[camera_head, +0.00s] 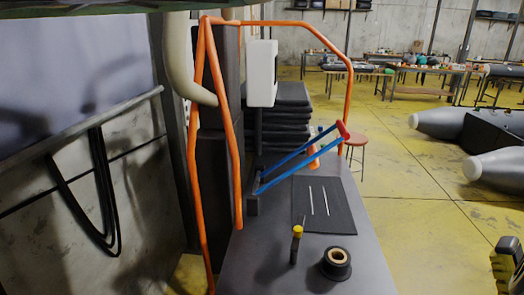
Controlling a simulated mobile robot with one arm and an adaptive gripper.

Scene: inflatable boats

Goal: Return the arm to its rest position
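A dark, partly yellowish piece at the lower right edge appears to be my gripper (508,264). The picture edge cuts it off, so its fingers cannot be made out clearly and I cannot tell whether it is open or shut. It is over the yellow floor, to the right of the grey workbench (240,265) and apart from it. No held object shows. The rest of my arm is out of view.
On the bench are a black mat (340,212) with two thin rods, a yellow-topped tool (296,245), a black roll (336,263) and a blue-armed device (300,160). Grey inflatable tubes (495,165) lie right. Yellow floor (430,225) between is clear.

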